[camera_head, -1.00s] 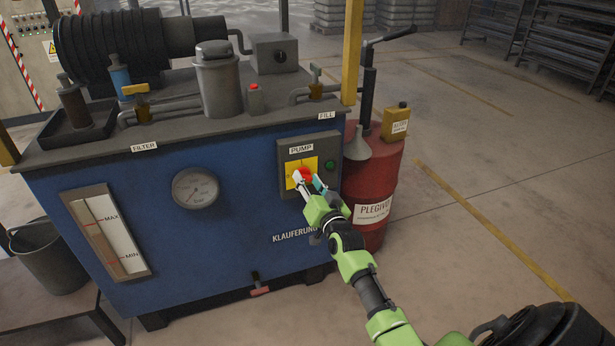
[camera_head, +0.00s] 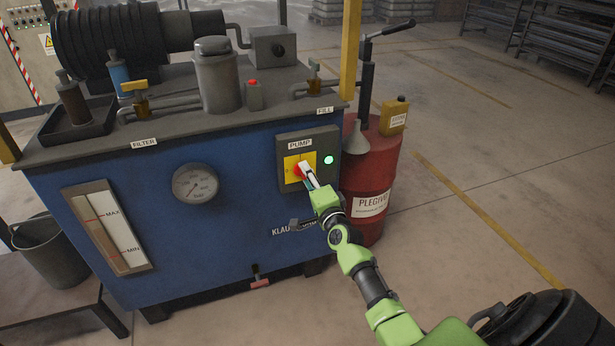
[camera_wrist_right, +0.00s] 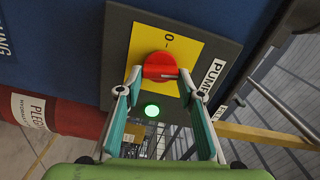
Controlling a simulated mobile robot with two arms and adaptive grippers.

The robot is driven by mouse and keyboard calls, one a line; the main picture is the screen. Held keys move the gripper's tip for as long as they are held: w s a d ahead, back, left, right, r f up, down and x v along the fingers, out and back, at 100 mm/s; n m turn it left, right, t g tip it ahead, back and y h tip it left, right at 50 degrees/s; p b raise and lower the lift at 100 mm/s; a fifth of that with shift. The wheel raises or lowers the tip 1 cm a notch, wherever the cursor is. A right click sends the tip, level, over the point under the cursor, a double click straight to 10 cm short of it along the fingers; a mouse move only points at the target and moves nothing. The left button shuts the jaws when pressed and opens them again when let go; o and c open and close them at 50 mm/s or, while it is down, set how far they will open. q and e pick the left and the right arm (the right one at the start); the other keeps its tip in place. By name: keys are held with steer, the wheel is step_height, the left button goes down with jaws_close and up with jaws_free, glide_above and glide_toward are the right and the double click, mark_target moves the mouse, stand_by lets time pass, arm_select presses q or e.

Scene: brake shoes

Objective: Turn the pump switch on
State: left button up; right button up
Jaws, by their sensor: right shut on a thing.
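The pump switch (camera_head: 298,170) is a red rotary knob on a yellow plate in the grey panel marked PUMP, on the front of the blue machine. In the right wrist view the red knob (camera_wrist_right: 160,66) sits between the fingertips of my right gripper (camera_wrist_right: 158,80), which is shut on it. The right gripper (camera_head: 307,174) hides part of the knob in the head view. The green lamp (camera_head: 328,160) beside the switch is brightly lit; it also glows in the right wrist view (camera_wrist_right: 152,110). My left gripper is not in view.
A red barrel (camera_head: 367,180) with a hand pump stands right of the machine (camera_head: 130,200). A yellow post (camera_head: 348,50) rises near the panel. A bucket (camera_head: 55,250) stands at the left. The floor on the right is mostly clear.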

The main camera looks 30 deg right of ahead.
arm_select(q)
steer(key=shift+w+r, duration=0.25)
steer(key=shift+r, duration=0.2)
arm_select(e)
steer(key=m, duration=0.2)
steer(key=shift+f+m, duration=0.1)
steer(key=shift+m, duration=0.2)
steer(key=o, duration=1.1)
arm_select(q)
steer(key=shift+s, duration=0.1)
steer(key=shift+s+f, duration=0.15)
arm_select(e)
steer(key=shift+s, duration=0.1)
steer(key=v, duration=1.2)
